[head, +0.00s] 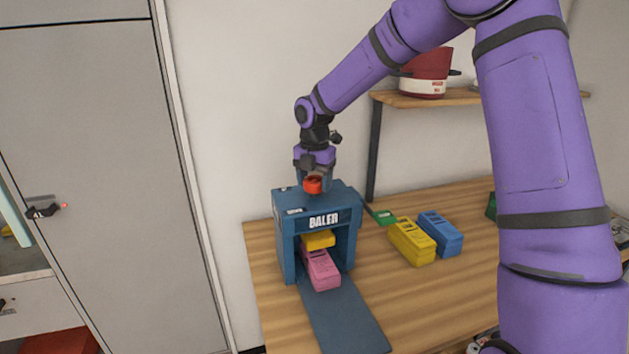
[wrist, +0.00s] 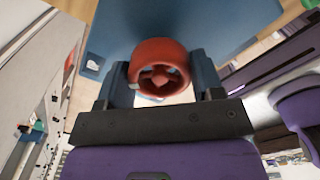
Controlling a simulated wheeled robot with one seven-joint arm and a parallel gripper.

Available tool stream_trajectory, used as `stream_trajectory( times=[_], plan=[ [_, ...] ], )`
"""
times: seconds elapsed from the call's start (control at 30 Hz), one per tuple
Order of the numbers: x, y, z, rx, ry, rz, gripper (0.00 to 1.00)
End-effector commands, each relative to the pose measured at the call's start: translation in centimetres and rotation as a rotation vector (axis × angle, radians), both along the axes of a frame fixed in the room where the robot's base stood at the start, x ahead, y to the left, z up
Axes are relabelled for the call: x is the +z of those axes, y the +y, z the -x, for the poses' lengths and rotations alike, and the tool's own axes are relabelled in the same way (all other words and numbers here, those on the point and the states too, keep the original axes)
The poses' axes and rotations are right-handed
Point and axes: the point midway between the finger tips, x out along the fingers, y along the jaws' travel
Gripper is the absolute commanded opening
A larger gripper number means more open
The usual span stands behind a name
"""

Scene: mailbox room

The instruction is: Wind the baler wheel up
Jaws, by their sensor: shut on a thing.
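The blue baler (head: 287,240) stands on the wooden table, with "BALER" on its front. Its red wheel (head: 313,185) sits on top. My gripper (head: 314,177) points down from above, shut on the wheel. In the wrist view the red wheel (wrist: 160,62) lies between the two fingers of my gripper (wrist: 165,80), with the blue baler top (wrist: 120,30) behind it. Inside the baler a yellow press block (head: 319,240) is above a pink block (head: 322,272), which pokes out of the front opening. Whether the two touch is unclear.
A blue ramp (head: 345,318) runs forward from the baler. A yellow block (head: 411,242), a blue block (head: 441,234) and a green piece (head: 381,215) lie to the right on the table (head: 400,290). A shelf (head: 400,98) holds a red pot (head: 428,70). A grey cabinet door (head: 100,160) stands left.

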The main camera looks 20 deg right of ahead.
Motion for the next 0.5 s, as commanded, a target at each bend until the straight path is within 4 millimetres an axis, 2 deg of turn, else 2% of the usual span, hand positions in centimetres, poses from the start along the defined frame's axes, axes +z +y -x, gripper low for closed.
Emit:
stream_trajectory(
  times=[0.27,0.3,0.37,0.5],
  plan=[
    [-0.06,0.01,0.04,0.002,0.001,0.0,0.37],
    [-0.06,0.01,0.04,0.002,0.001,0.0,0.7],
    [-0.05,0.01,0.04,0.002,0.001,0.0,0.84],
    [-0.03,0.01,0.02,0.001,0.001,0.001,0.86]
  ],
)
